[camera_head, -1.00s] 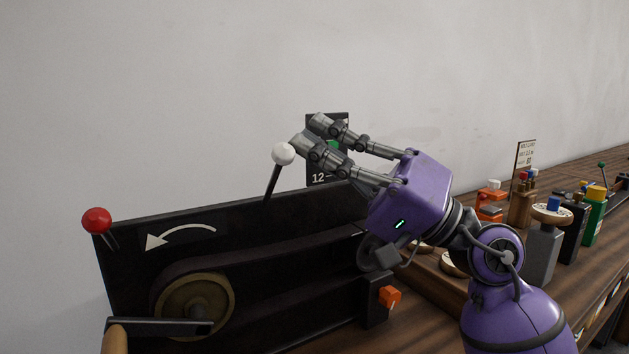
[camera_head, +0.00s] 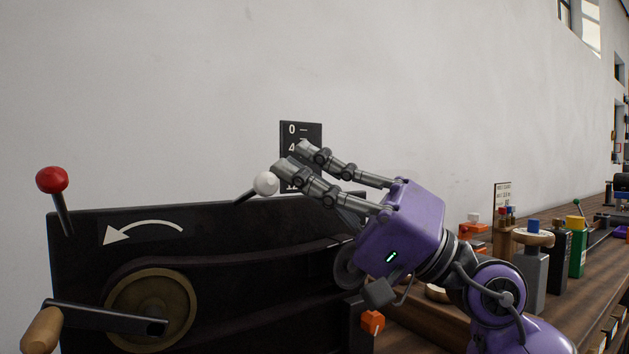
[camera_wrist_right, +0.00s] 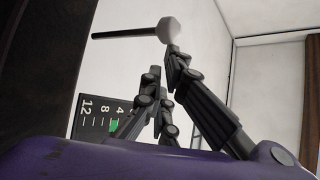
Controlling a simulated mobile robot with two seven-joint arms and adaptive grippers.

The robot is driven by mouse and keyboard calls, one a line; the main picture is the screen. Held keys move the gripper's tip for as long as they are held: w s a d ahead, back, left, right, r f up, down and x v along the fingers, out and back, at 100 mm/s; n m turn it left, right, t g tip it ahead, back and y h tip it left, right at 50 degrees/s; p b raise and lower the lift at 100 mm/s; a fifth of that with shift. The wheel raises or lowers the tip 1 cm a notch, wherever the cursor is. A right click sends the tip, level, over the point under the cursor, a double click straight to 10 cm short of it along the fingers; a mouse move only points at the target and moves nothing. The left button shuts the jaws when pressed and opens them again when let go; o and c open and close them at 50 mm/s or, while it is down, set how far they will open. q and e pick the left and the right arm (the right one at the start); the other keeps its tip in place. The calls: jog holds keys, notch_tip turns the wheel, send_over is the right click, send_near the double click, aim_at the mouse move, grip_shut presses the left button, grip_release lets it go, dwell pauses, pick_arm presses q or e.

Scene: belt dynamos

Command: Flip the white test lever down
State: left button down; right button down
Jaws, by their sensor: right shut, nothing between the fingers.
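The white test lever, a dark rod with a white ball (camera_head: 265,184), rises from the top of the black machine panel and leans right at a low angle. My right gripper (camera_head: 290,157) is shut and empty, just above and right of the ball. In the right wrist view the ball (camera_wrist_right: 168,30) sits right at one fingertip of my gripper (camera_wrist_right: 164,62) and seems to touch it. The lever's foot is hidden behind the panel edge. My left gripper is not in view.
The black panel (camera_head: 225,217) carries a red-ball lever (camera_head: 52,180), a white arrow, a belt wheel (camera_head: 150,305) and a wooden-handled crank (camera_head: 42,331). A numbered gauge (camera_head: 287,130) stands behind my fingers. Several small items stand on the bench at right.

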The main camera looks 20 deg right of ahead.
jog(key=v, duration=1.2)
jog(key=shift+s, duration=0.15)
